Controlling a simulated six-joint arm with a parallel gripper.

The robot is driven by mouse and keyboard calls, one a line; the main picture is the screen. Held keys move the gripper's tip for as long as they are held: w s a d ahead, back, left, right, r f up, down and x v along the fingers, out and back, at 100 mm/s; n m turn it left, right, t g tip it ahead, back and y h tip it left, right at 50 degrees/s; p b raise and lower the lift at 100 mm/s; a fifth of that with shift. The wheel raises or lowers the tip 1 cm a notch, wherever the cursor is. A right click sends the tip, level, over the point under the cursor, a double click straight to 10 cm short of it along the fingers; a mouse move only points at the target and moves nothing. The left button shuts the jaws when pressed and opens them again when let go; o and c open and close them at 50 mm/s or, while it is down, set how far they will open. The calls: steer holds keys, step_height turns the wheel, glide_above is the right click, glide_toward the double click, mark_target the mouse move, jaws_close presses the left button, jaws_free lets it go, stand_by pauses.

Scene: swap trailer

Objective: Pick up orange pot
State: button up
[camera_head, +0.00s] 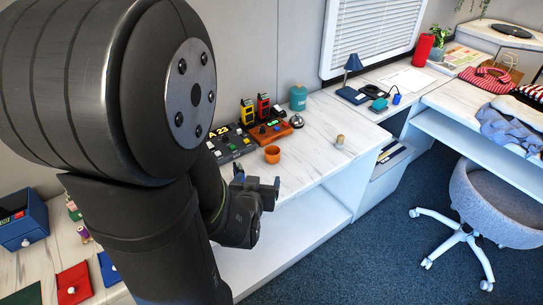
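A small orange pot (272,155) stands upright on the white marbled counter (312,165), near its front edge. My gripper (258,180) is in front of the counter, just below the pot in the picture and apart from it. Its two fingers are spread and nothing shows between them. My arm fills the left of the view and hides part of the counter.
Behind the pot are an orange box (268,132) with controls, a dark button panel (232,143), a silver bell (296,121) and a teal bottle (298,97). A small wooden knob (340,141) stands to the right. The counter between is clear.

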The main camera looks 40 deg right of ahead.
step_height(320, 180, up, 4)
steer(key=m+g+y, duration=0.5)
steer(key=g+y, duration=0.1)
steer(key=g, duration=0.3)
glide_above(272, 150)
steer(key=s+a, duration=0.3)
steer(key=f, duration=1.6)
steer(key=shift+s+a, duration=0.1)
steer(key=shift+s, duration=0.1)
steer(key=shift+w+x, duration=0.15)
steer(key=shift+x, duration=1.35)
steer(key=shift+w+x, duration=0.15)
steer(key=shift+x, duration=1.3)
steer(key=c, duration=1.1)
steer(key=shift+o, duration=0.2)
steer(key=shift+r, duration=0.1)
